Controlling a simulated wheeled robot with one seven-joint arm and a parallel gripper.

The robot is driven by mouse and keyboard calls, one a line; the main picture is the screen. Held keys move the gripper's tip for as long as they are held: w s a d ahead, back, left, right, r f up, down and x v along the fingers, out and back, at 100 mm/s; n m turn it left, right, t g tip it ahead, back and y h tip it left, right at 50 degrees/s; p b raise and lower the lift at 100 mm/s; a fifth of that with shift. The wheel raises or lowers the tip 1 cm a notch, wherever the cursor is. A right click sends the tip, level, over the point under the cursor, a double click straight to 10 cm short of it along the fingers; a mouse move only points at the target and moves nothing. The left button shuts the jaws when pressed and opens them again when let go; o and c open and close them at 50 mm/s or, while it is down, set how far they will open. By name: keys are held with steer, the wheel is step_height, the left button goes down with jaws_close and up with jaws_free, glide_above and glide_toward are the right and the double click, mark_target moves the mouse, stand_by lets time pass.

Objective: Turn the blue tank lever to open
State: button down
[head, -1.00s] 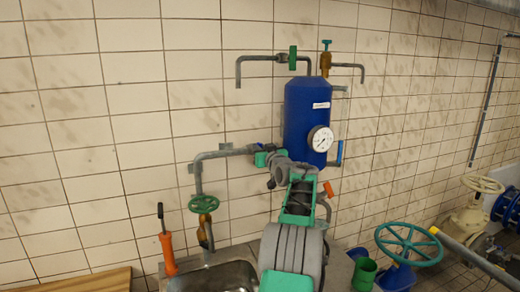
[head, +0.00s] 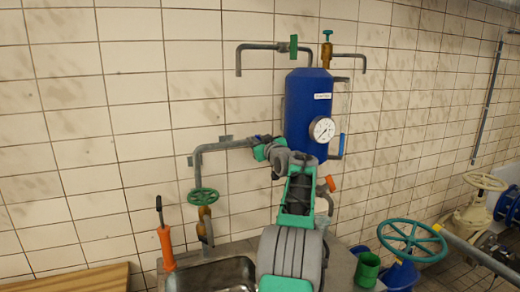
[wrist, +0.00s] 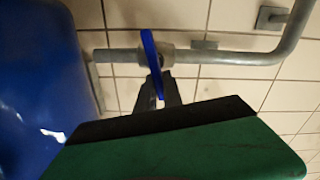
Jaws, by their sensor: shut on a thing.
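The blue lever (wrist: 152,62) stands upright in the wrist view, on the grey pipe (wrist: 215,57) beside the blue tank (wrist: 35,90). The dark fingers of my gripper (wrist: 158,90) are shut on the lower part of this lever. In the head view the blue tank (head: 305,112) hangs on the wall with a round gauge. There my gripper (head: 264,148) is at the pipe just left of the tank, and it mostly hides the lever. A small blue bit shows beside it.
Another blue lever (head: 342,147) sits right of the tank. A green handwheel (head: 203,196) is on the pipe at left. A sink (head: 222,277), a green cup (head: 367,270) and a large green wheel (head: 411,240) are below.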

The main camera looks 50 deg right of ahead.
mark_target(250, 145)
steer(key=n+b, duration=0.3)
steer(key=n, duration=0.1)
steer(key=a+f+n+b, duration=0.1)
steer(key=n+b, duration=0.2)
steer(key=n, duration=0.1)
steer(key=w+f+n+b, duration=0.1)
steer(key=n+b, duration=0.2)
steer(key=shift+a+f+n+b, duration=0.1)
steer(key=shift+a+n+b, duration=0.25)
steer(key=shift+n+b, duration=0.05)
steer(key=shift+f+n+b, duration=0.15)
steer(key=shift+n+b, duration=0.25)
steer(key=shift+n, duration=0.5)
steer(key=shift+f+n+b, duration=0.15)
steer(key=shift+n+b, duration=0.2)
steer(key=shift+n, duration=0.55)
steer(key=c, duration=1.5)
jaws_free()
